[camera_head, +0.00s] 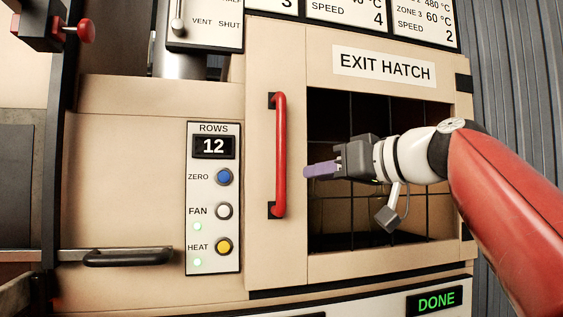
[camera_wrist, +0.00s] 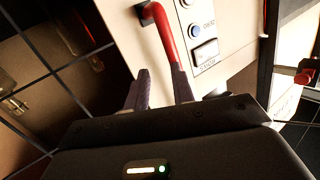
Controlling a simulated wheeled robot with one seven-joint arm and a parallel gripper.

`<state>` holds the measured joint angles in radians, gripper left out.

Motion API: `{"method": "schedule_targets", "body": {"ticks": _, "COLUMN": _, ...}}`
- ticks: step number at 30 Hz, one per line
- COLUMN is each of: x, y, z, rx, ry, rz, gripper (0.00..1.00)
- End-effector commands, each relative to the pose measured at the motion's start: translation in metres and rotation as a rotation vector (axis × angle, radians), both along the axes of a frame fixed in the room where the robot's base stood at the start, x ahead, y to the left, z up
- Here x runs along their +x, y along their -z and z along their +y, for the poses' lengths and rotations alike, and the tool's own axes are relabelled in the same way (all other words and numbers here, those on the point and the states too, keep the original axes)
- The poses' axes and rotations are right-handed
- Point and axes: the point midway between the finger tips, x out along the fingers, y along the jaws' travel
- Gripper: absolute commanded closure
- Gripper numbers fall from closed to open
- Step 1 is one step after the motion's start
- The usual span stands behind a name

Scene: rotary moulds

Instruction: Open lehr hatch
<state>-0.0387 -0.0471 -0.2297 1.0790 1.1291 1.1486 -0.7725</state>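The exit hatch (camera_head: 390,264) is a cream door under an "EXIT HATCH" label, with a dark barred window. It looks shut, flush with the cream housing. Its red upright bar handle (camera_head: 280,155) is at the door's left side. My gripper (camera_head: 307,171) is in front of the window, just right of the handle at mid-height, with a small gap showing in the picture. In the wrist view, the two fingers of my gripper (camera_wrist: 160,70) stand apart with nothing held. The red handle (camera_wrist: 163,27) shows just beyond the tips; its lower part is hidden by the right finger.
A button panel (camera_head: 213,198) with blue, white and yellow buttons is left of the handle. A dark horizontal handle (camera_head: 128,257) juts out lower left. A red knob (camera_head: 86,31) sticks out at upper left. A green "DONE" display (camera_head: 437,302) is below the hatch.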

Motion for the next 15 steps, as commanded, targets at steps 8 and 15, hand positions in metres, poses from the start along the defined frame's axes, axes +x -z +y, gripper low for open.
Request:
{"method": "schedule_targets", "body": {"ticks": 8, "x": 0.003, "y": -0.045, "z": 0.018, "rx": -0.002, "ry": -0.087, "rz": -0.172, "gripper": 0.75}}
{"method": "schedule_targets", "body": {"ticks": 15, "x": 0.025, "y": -0.047, "z": 0.046, "rx": -0.002, "ry": -0.091, "rz": -0.174, "gripper": 0.75}}
